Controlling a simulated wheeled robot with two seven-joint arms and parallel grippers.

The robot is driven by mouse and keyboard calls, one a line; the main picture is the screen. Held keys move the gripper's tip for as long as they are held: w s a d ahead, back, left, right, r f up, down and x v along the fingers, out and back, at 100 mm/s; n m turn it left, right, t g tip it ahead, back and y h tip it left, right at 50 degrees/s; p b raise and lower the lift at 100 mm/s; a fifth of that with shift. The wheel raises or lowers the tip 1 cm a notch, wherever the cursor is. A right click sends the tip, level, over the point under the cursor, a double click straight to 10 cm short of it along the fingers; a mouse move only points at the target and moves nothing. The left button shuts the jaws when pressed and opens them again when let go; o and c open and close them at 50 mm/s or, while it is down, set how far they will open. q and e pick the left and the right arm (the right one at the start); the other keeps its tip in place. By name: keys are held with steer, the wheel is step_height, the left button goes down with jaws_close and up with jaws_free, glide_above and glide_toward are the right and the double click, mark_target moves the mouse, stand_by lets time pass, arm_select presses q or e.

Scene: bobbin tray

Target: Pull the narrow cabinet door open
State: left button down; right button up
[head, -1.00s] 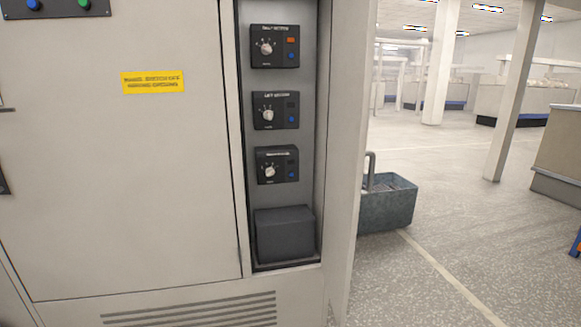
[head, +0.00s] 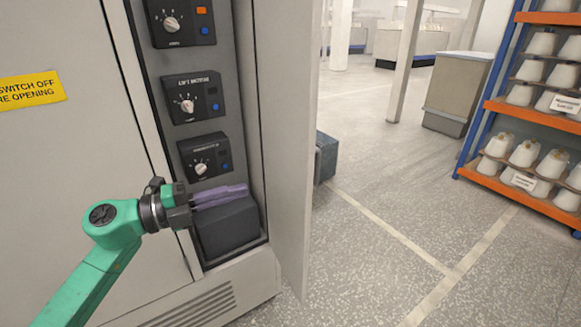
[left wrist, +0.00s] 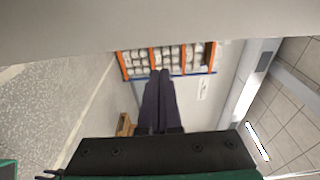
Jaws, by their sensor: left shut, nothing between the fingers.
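The narrow cabinet door (head: 288,130) stands open at the right of a tall, narrow compartment (head: 243,60) in the head view. Its pale face is seen at a steep angle, and no handle shows on it. My left gripper (head: 245,191) has purple fingers pressed together with nothing between them. It points right, in front of the dark box at the compartment's bottom, with its tips near the door's inner side. I cannot tell if they touch it. In the left wrist view the shut fingers (left wrist: 160,74) point away below a wide pale panel. My right gripper is not in view.
Control units with knobs (head: 190,97) line the compartment above a dark box (head: 228,228). A grey-blue basket (head: 326,158) is partly hidden behind the door. A rack of bobbins (head: 520,112) stands at the right. The floor between is clear.

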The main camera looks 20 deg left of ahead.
mark_target(306, 172)
arm_select(q)
steer(key=p+x, duration=0.2)
steer(key=x, duration=0.4)
steer(key=p+x, duration=0.2)
steer(key=x, duration=0.4)
steer(key=shift+w, duration=0.5)
steer(key=shift+w+d+f, duration=0.15)
steer(key=shift+w+d, duration=0.05)
steer(key=shift+d, duration=0.1)
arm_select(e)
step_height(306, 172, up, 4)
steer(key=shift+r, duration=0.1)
